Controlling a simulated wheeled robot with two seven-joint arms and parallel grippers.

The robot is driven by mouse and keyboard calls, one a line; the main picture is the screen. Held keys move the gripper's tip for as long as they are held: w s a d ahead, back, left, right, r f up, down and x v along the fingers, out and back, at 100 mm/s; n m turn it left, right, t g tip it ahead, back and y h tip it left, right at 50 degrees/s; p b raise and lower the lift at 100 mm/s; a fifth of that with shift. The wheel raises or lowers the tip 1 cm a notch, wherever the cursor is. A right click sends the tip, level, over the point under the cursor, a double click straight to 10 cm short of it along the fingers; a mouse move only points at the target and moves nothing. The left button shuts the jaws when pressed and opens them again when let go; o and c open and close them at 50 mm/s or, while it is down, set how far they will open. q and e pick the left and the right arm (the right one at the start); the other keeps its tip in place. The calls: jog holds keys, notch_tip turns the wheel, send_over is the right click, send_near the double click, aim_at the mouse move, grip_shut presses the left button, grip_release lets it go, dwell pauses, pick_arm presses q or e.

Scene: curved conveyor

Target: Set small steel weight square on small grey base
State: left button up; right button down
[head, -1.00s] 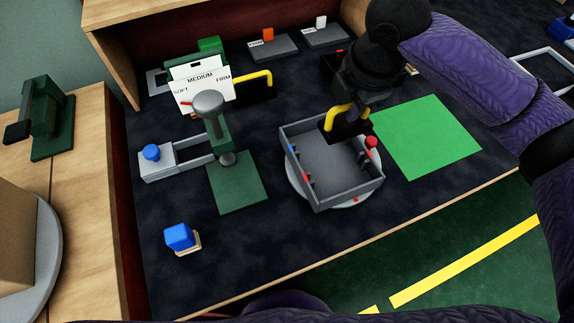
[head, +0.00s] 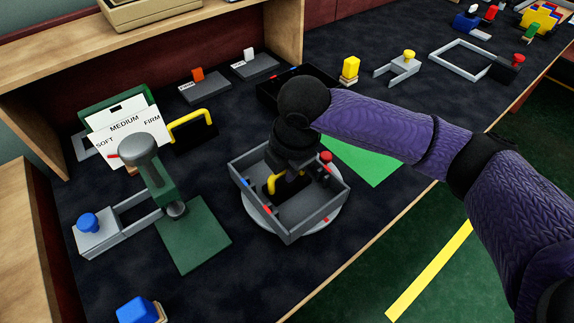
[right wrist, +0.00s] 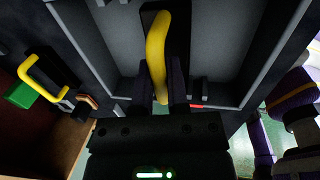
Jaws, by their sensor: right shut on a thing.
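My right gripper (head: 285,180) is shut on the yellow handle (head: 271,184) of a black block, inside a grey open tray (head: 312,218). In the right wrist view the yellow handle (right wrist: 157,60) runs up between the fingers, with the black block behind it over the tray floor. Whether the block touches the floor is not clear. I cannot pick out a small steel weight with certainty. Two small grey bases, one with an orange tag (head: 205,88) and one with a white tag (head: 255,66), sit at the back. My left gripper is not in view.
The tray stands on a round grey turntable (head: 337,222). Left are a green press (head: 158,185), a sorting card (head: 122,128) and a second yellow handle (head: 190,122). A green mat (head: 365,160) lies right behind the tray. A blue block (head: 137,310) is at the front left.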

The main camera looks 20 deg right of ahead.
jog(key=c, duration=0.6)
grip_release()
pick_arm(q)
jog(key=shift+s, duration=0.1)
pick_arm(e)
jog(key=shift+r, duration=0.35)
pick_arm(q)
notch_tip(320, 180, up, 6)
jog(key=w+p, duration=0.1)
jog(key=p, duration=0.5)
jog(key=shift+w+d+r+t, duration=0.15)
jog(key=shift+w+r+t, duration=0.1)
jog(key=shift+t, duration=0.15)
pick_arm(e)
jog(key=r, duration=0.3)
jog(key=s+r, duration=0.1)
jog(key=r, duration=0.3)
jog(key=s+r, duration=0.1)
jog(key=r, duration=0.3)
jog(key=shift+s+d+r, duration=0.1)
jog(key=shift+d+r, duration=0.1)
jog(key=shift+d, duration=0.15)
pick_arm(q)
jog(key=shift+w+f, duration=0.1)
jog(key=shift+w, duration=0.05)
pick_arm(e)
jog(key=shift+f, duration=0.1)
